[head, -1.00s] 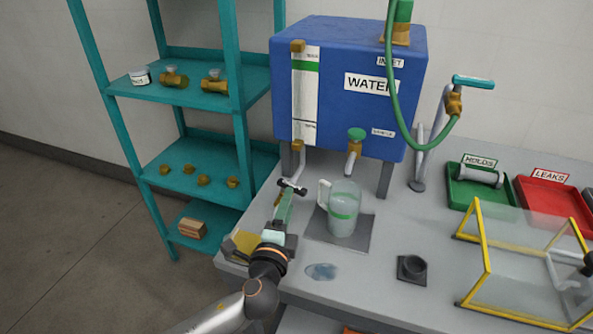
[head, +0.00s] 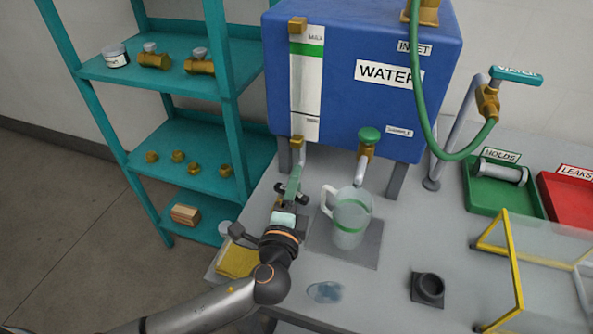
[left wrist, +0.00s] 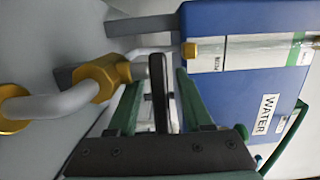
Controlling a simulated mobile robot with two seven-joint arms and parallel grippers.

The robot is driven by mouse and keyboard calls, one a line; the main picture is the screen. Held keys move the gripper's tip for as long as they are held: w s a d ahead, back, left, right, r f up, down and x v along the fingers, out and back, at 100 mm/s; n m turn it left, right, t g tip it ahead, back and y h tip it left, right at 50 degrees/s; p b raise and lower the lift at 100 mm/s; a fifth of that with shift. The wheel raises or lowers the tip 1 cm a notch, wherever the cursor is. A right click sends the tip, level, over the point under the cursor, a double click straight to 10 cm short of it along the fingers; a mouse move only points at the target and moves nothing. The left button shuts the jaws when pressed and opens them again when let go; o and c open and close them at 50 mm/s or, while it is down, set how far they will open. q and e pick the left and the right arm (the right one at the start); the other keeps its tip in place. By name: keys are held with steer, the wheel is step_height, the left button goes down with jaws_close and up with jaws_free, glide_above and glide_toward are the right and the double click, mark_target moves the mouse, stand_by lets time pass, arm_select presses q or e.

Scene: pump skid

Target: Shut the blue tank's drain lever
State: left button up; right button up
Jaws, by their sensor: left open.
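The blue tank (head: 350,105), labelled WATER, stands on the grey bench; it also shows at the right of the left wrist view (left wrist: 225,18). Its drain lever (left wrist: 158,88) is a dark bar beside a brass valve body (left wrist: 103,78) on a grey pipe. My left gripper (head: 293,184) is below the tank's front left corner. In the left wrist view, its green fingers (left wrist: 157,95) are open, one on each side of the lever, with gaps visible. In the head view the gripper partly hides the lever. My right gripper is not in view.
A clear jug (head: 349,218) stands on a grey mat (head: 325,250) just right of my left gripper, under the green-knobbed tap (head: 369,137). The teal shelf (head: 165,150) stands left. A puddle (head: 324,292) lies in front.

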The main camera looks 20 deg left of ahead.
arm_select(q)
steer(key=shift+w, duration=0.25)
steer(key=shift+c, duration=0.3)
jaws_close()
